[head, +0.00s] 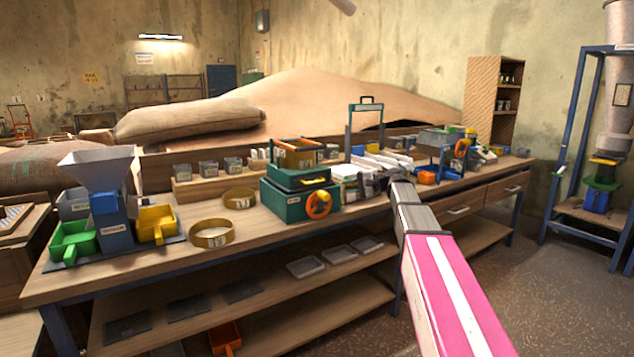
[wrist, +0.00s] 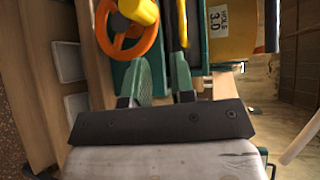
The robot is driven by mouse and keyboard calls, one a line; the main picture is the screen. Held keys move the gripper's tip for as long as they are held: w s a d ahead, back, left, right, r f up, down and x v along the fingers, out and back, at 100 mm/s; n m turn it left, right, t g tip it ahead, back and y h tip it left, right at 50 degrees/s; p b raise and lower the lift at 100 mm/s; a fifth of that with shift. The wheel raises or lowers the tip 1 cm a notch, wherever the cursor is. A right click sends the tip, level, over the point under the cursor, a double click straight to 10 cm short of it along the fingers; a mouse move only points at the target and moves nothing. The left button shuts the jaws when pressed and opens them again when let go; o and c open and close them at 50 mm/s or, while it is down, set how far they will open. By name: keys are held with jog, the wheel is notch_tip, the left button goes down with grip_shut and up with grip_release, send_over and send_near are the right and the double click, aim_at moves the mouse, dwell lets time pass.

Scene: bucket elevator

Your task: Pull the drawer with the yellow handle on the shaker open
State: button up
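The shaker (head: 285,204) is a green box on the workbench, with an orange wheel and yellow hub (head: 319,204) on its front and a wooden-framed sieve on top. In the wrist view the orange wheel (wrist: 154,38) is at the top, left of the fingers. A narrow yellow piece (wrist: 186,96), which may be the drawer's handle, shows right beside my right finger and is partly hidden by it. My gripper (wrist: 160,72) is open, its fingers apart at the shaker; contact cannot be told. In the head view my gripper (head: 374,184) is right of the shaker, mostly hidden by my arm.
A hopper device (head: 105,200) with green and yellow bins stands at the bench's left. Brass rings (head: 211,234) lie between it and the shaker. White stacks and small tools crowd the bench right of the shaker. The lower shelf (head: 270,278) holds flat trays. Open floor lies at right.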

jog(key=r+x, duration=0.2)
jog(key=x, duration=0.9)
jog(key=shift+w+a+r+y, duration=0.15)
jog(key=shift+w+r+y, duration=0.15)
jog(key=shift+w+r, duration=0.1)
grip_shut()
jog(key=shift+s, duration=0.15)
